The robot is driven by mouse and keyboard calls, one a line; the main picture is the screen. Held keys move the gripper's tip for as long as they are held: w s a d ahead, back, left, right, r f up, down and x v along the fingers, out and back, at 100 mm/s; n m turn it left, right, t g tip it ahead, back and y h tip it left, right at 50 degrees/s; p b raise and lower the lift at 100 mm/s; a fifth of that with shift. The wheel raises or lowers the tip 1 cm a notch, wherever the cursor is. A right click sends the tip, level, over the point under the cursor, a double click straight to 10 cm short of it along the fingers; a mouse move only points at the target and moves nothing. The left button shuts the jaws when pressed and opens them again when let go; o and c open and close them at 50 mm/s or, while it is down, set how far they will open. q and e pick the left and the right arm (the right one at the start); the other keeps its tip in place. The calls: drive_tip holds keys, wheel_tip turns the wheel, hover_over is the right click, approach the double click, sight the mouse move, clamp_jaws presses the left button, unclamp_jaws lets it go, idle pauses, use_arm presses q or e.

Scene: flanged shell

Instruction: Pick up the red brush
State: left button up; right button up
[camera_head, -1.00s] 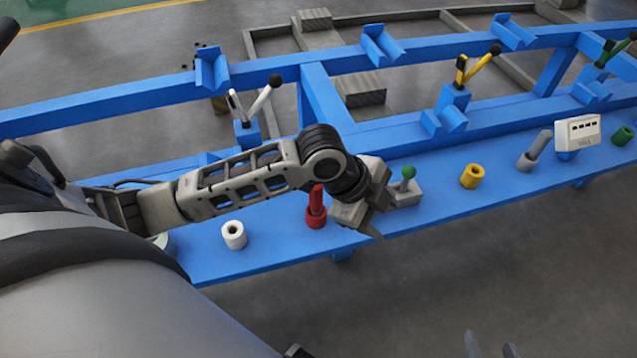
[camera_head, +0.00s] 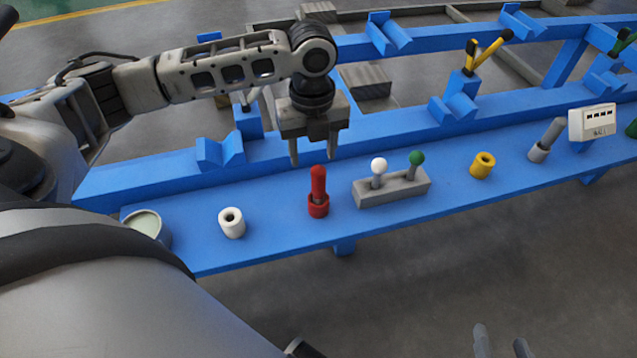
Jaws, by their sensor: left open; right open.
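The red brush (camera_head: 318,185) stands upright in a red cup-like holder (camera_head: 318,207) on the blue shelf. My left gripper (camera_head: 313,163) points down above and just behind the brush top, with its two fingers apart and empty. Whether the fingers straddle the brush in depth I cannot tell; the brush top shows between and slightly below the fingertips. My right gripper (camera_head: 498,345) shows only as finger tips at the bottom edge, right of the middle, apart and far from the brush.
On the blue shelf (camera_head: 275,240) stand a white ring (camera_head: 232,222), a grey block with white and green knobs (camera_head: 392,188), a yellow ring (camera_head: 482,165), a grey brush-like piece (camera_head: 547,140) and a white labelled box (camera_head: 592,123). A pale-filled container (camera_head: 147,226) stands at left. Blue rails run behind.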

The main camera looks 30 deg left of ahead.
sight(319, 168)
use_arm(q)
drive_tip(key=f, duration=0.2)
drive_tip(key=f+b, duration=0.1)
drive_tip(key=f, duration=0.2)
drive_tip(key=d+f, duration=0.1)
drive_tip(key=f, duration=0.1)
drive_tip(key=shift+f+b, duration=0.2)
drive_tip(key=shift+b, duration=0.1)
drive_tip(key=shift+w+r, duration=0.1)
drive_tip(key=c, duration=1.1)
